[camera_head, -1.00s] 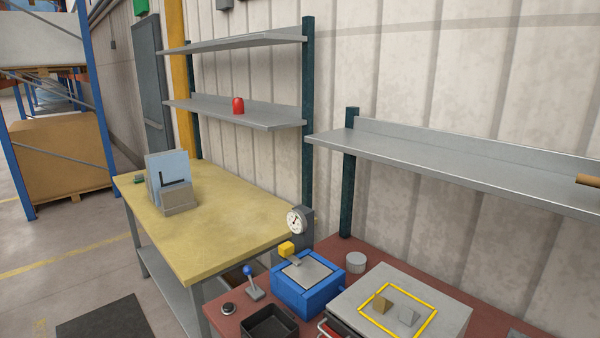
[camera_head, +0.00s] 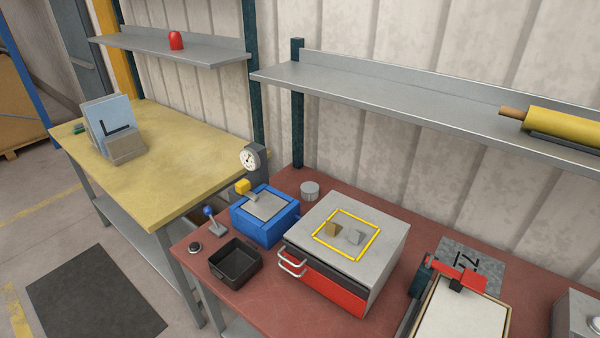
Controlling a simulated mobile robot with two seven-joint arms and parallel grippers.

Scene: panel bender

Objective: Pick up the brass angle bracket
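A small brass-coloured angle bracket (camera_head: 333,230) sits inside the yellow square outline (camera_head: 374,242) on top of a grey cabinet (camera_head: 390,232) with a red drawer. A similar grey bracket (camera_head: 355,237) stands just to its right, inside the same outline. Neither of my grippers shows in the head view.
Left of the cabinet are a blue box with a dial gauge (camera_head: 268,230), a black tray (camera_head: 235,263) and a blue-knobbed lever (camera_head: 213,224). A grey cylinder (camera_head: 310,190) stands behind. A red-clamped frame (camera_head: 458,310) is at right. A grey shelf (camera_head: 400,108) overhangs the back.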

